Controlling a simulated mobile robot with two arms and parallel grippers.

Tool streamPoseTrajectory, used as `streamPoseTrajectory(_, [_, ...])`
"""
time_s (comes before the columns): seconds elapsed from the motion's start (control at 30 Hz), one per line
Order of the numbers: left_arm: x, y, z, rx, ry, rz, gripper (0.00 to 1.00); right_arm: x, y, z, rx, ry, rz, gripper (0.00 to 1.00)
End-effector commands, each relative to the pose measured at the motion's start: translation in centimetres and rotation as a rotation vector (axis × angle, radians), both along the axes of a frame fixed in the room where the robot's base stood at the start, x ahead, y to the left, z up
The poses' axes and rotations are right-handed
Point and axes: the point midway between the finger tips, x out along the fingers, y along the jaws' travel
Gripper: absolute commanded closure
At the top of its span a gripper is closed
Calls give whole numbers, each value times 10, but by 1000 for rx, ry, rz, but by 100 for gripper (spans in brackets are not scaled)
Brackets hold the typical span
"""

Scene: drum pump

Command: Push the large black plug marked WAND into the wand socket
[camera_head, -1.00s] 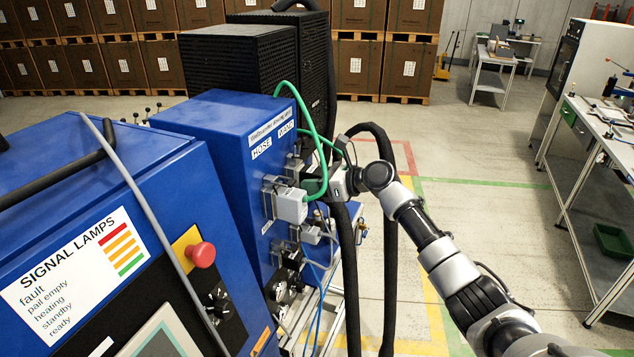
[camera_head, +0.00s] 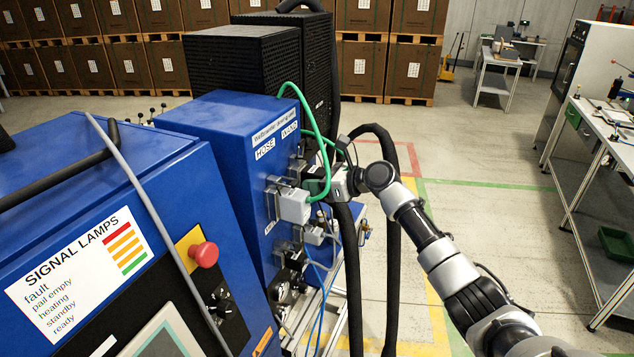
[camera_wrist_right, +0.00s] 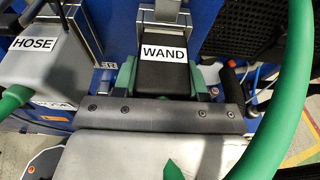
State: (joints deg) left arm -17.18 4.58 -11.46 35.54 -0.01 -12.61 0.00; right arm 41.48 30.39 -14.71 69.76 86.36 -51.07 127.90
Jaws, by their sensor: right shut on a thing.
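The large black plug marked WAND (camera_wrist_right: 164,76) shows in the right wrist view, its white label facing the camera. My right gripper (camera_head: 320,187) is shut on this plug, with green fingers on both sides of it. The plug's far end meets the metal-framed wand socket (camera_wrist_right: 162,14) on the blue cabinet. How deep it sits I cannot tell. In the head view the plug is mostly hidden behind the gripper and the grey HOSE plug. The WAND sign (camera_head: 290,131) is on the cabinet above. My left gripper is not in view.
The grey HOSE plug (camera_head: 294,206) with a green cable sits close left of my right gripper. Black hoses (camera_head: 347,275) hang below the gripper. The blue cabinet (camera_head: 215,130) stands left, and a workbench (camera_head: 610,130) is at far right. The floor between is clear.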

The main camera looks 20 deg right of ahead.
Motion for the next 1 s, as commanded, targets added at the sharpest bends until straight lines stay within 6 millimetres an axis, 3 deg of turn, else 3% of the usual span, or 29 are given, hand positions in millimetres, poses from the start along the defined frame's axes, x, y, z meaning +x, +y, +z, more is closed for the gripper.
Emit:
streamPoseTrajectory(0.4, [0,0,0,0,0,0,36,2,3,2,3,-5,1,95])
streamPoseTrajectory(0.43, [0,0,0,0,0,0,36,2,3,2,3,-5,1,53])
streamPoseTrajectory(0.6, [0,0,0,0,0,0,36,2,3,2,3,-3,1,28])
streamPoseTrajectory(1.0, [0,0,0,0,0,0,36,-4,-4,1,1,0,-1,28])
